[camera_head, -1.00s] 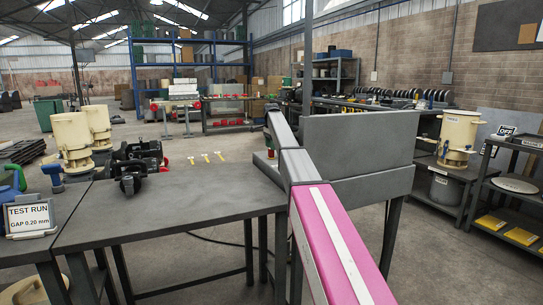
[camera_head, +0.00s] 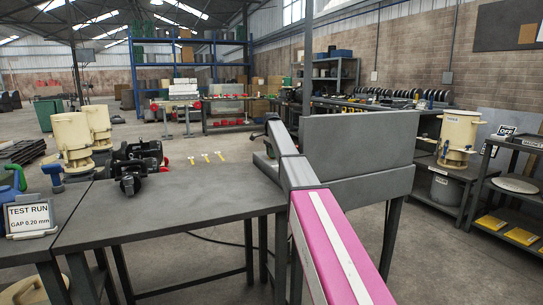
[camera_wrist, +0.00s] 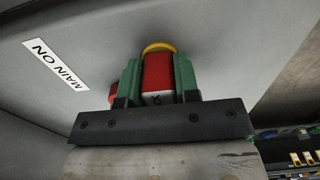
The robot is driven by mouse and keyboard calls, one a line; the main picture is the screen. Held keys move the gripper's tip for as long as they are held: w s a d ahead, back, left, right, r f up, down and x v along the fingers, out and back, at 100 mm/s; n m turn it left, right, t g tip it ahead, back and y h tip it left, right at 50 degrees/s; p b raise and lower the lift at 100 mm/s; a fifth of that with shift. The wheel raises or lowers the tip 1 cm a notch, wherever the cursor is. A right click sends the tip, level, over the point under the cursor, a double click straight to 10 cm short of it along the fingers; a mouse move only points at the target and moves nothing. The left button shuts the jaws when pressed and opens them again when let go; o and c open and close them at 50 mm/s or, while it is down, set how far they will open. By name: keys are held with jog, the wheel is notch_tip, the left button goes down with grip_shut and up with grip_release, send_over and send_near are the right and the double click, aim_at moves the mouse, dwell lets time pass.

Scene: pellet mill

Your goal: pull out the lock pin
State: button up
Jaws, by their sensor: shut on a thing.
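In the wrist view the green fingers of my gripper (camera_wrist: 158,82) are shut on a red piece (camera_wrist: 157,68) with a pale, marked end. It looks like the lock pin, though its shaft is hidden. A yellow rounded part (camera_wrist: 159,47) shows just beyond it, close to a grey panel. Another small red part (camera_wrist: 113,92) shows beside the left finger, mostly hidden.
The grey panel (camera_wrist: 190,22) carries a MAIN ON label (camera_wrist: 56,65). In the head view a large upright grey plate (camera_head: 358,140) stands right of my arm.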

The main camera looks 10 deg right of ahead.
jog(key=shift+r, duration=0.1)
dwell(0.3)
jog(key=shift+r, duration=2.9)
